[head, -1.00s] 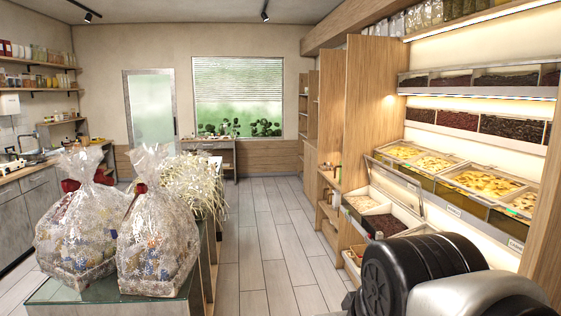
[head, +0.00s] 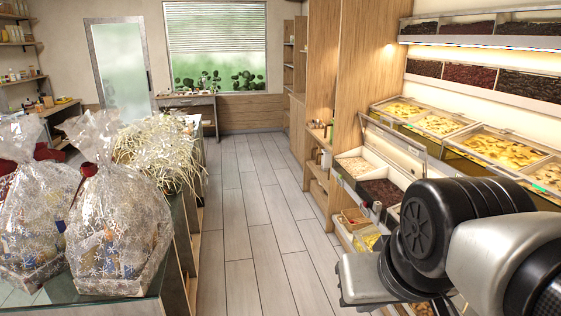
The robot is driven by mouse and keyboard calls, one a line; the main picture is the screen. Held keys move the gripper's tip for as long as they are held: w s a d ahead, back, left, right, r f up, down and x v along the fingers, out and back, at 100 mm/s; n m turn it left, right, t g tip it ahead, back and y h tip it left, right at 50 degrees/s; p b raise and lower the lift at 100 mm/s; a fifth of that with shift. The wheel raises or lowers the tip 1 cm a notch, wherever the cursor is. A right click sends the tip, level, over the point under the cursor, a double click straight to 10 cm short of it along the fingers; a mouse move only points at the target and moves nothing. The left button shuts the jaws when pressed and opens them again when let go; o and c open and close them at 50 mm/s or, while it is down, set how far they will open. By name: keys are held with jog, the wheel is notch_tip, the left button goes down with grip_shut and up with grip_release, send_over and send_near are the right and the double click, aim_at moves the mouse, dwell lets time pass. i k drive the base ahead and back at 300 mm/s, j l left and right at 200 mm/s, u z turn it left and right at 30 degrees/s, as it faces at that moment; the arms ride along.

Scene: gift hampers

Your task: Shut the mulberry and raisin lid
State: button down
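The mulberry and raisin lid (head: 397,142) stands raised at the right, tilted up along the back of its bin. It is a clear panel in a pale frame. Below it the open bin shows a compartment of pale dried fruit (head: 355,166) and one of dark dried fruit (head: 378,193). My black and grey arm fills the lower right and covers the near end of the bin. My gripper's fingers cannot be made out in this view.
Other bins of yellow dried fruit (head: 505,151) sit on the step behind. Small baskets (head: 357,217) stand on the shelf below. Wrapped hampers (head: 118,225) stand on a glass-topped counter at the left. The tiled floor (head: 250,215) between is clear.

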aim_at(412, 141)
jog(key=i, duration=1.65)
jog(key=i+j+z, duration=0.15)
jog(key=i+z, duration=0.35)
jog(key=i, duration=0.2)
jog(key=i+j+z, duration=0.5)
jog(key=i, duration=0.2)
jog(key=i+j+z, duration=0.45)
jog(key=i+j, duration=0.15)
